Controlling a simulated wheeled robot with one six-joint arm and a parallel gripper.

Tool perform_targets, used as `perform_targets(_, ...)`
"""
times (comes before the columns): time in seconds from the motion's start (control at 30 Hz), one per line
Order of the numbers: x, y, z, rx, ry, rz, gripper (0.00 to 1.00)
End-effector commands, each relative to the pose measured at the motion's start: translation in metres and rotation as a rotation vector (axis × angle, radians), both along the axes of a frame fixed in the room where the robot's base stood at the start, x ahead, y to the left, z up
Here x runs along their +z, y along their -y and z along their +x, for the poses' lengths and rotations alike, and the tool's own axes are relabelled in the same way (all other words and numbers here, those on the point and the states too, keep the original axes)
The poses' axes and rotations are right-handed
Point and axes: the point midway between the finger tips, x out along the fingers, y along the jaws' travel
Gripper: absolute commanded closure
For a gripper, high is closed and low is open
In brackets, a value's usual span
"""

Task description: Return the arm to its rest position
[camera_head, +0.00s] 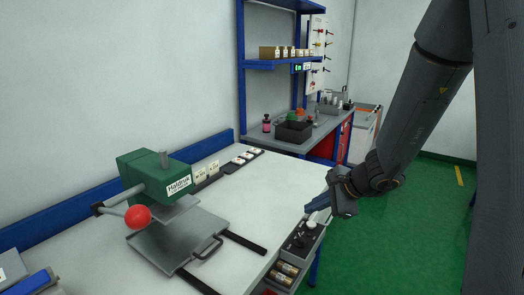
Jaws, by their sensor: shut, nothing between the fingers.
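My gripper (318,204) is at the end of my dark grey arm, which comes down from the upper right. It is above the right edge of the white worktable (115,180), close to a small grey control box (303,238) with a white knob. Its fingers point left and look closed with nothing in them. Whether the fingertips touch anything below cannot be told from this view.
A green press (155,180) with a red ball handle (138,216) and a grey tray stands on the table. A tray of brown rolls (285,274) sits at the right edge. A blue-framed bench (310,130) is behind. Green floor lies open at right.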

Motion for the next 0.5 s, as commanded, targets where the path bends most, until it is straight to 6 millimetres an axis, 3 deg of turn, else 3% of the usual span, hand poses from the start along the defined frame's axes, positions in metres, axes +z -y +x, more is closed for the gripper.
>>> perform_targets(0.2,-0.005,-0.030,-0.078,0.408,-0.029,-0.222,1.00)
perform_targets(0.5,-0.009,-0.020,-0.166,0.966,-0.027,-0.560,1.00)
